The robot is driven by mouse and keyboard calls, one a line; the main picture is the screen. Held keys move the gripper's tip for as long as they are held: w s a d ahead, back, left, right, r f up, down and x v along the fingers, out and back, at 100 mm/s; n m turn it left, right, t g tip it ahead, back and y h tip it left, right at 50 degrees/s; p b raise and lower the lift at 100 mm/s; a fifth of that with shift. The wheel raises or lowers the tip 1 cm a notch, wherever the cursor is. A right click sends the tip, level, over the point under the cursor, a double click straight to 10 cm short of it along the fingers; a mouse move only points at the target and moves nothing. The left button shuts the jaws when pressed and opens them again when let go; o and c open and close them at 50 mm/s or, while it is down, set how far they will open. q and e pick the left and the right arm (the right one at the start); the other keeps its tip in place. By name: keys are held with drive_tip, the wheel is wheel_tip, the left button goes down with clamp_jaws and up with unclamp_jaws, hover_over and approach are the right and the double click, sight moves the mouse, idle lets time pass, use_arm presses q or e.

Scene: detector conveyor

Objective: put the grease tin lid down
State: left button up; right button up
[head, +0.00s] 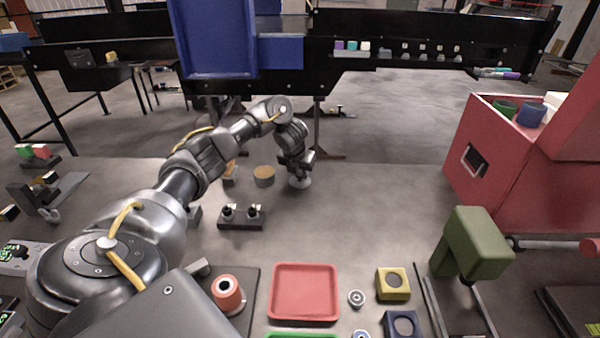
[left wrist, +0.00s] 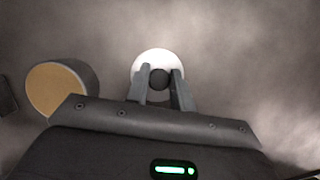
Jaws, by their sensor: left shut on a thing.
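The grease tin lid is a pale disc (head: 301,183) with a dark knob. My left gripper (head: 297,168) points down and is shut on the knob. The lid also shows in the left wrist view (left wrist: 157,58), between and beyond the fingertips (left wrist: 160,75). It is level and low over the table; I cannot tell whether it touches. The open grease tin (head: 264,181), a grey cylinder with a tan top, stands just left of the lid, apart from it. The tin also shows in the left wrist view (left wrist: 84,73). My right gripper is not in view.
A dark block with two knobs (head: 241,224) stands in front of the tin. A red tray (head: 304,318) lies near the front, and a red box (head: 485,190) stands at the right. The table (head: 370,210) right of the lid is clear.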

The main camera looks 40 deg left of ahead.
use_arm(q)
drive_tip(key=shift+f, duration=0.1)
drive_tip(key=o, duration=1)
drive_tip(key=shift+c, duration=0.2)
drive_tip(key=p+v, duration=0.6)
drive_tip(key=v, duration=0.6)
drive_tip(key=shift+d, duration=0.1)
